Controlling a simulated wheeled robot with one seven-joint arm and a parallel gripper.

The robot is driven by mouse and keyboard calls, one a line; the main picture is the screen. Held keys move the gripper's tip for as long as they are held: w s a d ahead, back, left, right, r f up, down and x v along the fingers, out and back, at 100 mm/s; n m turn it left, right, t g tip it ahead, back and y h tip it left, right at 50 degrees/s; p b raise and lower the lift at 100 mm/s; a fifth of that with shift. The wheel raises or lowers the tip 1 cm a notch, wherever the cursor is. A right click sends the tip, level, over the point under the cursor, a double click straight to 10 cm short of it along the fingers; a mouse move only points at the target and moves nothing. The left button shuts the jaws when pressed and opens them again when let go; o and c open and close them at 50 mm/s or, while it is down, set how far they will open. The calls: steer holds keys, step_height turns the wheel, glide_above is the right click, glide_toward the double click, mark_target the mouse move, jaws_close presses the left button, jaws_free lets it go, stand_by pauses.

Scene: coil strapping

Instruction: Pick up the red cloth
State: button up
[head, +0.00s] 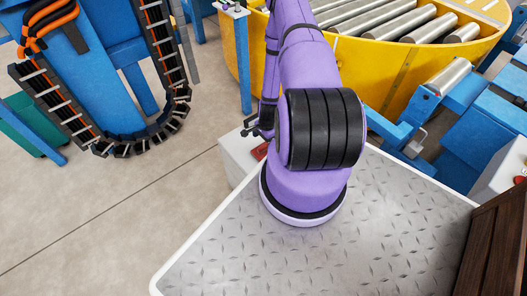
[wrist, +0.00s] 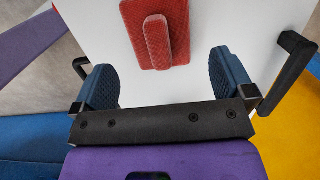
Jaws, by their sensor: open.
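The red cloth (wrist: 180,33) lies on a white surface in the wrist view, cut off by the top edge. It has a flat body with a narrow raised ridge (wrist: 155,40) along it. In the head view a small part of the red cloth (head: 260,151) shows beside my purple arm, which hides the rest. My gripper (wrist: 165,64) is open and empty, with one blue ribbed finger to each side of the ridge's near end. I cannot tell whether the fingers touch the surface.
The cloth lies on top of a white box (head: 236,158), beyond the tread-plate deck (head: 235,250). A yellow round roller table (head: 350,70) stands behind it. A dark wooden block (head: 495,245) is at the right. Open floor (head: 110,210) lies to the left.

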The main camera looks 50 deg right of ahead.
mark_target(264, 147)
steer(key=shift+a+f, duration=0.15)
steer(key=shift+f, duration=1.55)
steer(key=shift+a+f, duration=0.1)
steer(key=shift+f, duration=1.6)
steer(key=c, duration=0.7)
